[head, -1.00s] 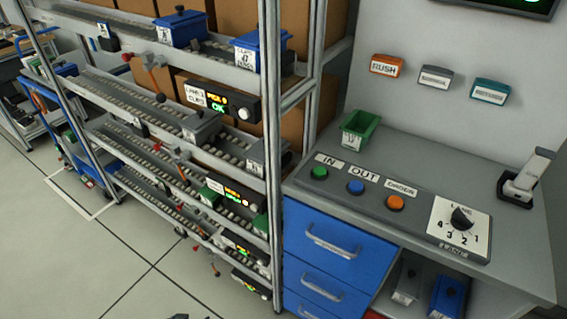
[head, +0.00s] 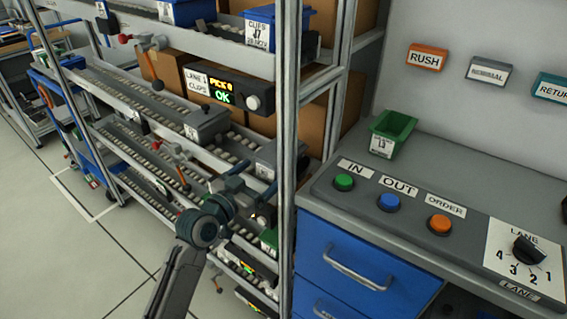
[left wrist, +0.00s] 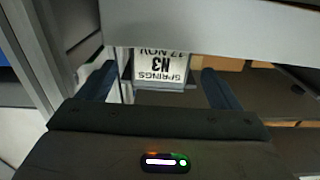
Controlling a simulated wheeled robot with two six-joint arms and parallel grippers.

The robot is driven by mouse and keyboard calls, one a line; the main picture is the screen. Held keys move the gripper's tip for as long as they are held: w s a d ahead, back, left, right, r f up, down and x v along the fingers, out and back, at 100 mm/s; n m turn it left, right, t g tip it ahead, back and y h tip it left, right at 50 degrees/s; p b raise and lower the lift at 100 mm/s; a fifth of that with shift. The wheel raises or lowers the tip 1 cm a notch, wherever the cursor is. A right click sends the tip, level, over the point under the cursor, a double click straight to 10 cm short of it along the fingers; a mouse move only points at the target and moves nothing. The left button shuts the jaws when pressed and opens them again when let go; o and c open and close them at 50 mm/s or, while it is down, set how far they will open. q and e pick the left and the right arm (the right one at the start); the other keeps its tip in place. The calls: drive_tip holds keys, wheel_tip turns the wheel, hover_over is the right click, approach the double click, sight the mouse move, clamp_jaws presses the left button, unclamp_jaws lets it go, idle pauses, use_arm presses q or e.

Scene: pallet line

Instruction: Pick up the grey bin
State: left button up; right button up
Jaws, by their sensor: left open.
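A grey bin (head: 264,163) stands at the right end of a rack lane in the head view, partly hidden by the rack's upright. Another grey bin (head: 208,124) stands to its left. My left gripper (head: 262,194) is just below and in front of the right bin, partly behind the upright. In the left wrist view, a white label (left wrist: 161,67) reading SPRINGS and N3 shows between the two open fingers of my left gripper (left wrist: 159,88). The fingers look empty; I cannot tell whether they touch the bin. My right gripper is not in view.
The rack upright (head: 287,130) stands close to my left gripper. A pale rail (left wrist: 220,28) crosses the top of the wrist view. At right is a grey bench (head: 400,185) with buttons, a lane dial and a green bin (head: 391,133). Floor at left is clear.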

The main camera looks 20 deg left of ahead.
use_arm(q)
drive_tip(key=x, duration=0.7)
drive_tip(key=shift+f, duration=0.1)
drive_tip(key=shift+w+d, duration=0.1)
drive_tip(key=shift+w, duration=0.2)
drive_tip(key=c, duration=1.5)
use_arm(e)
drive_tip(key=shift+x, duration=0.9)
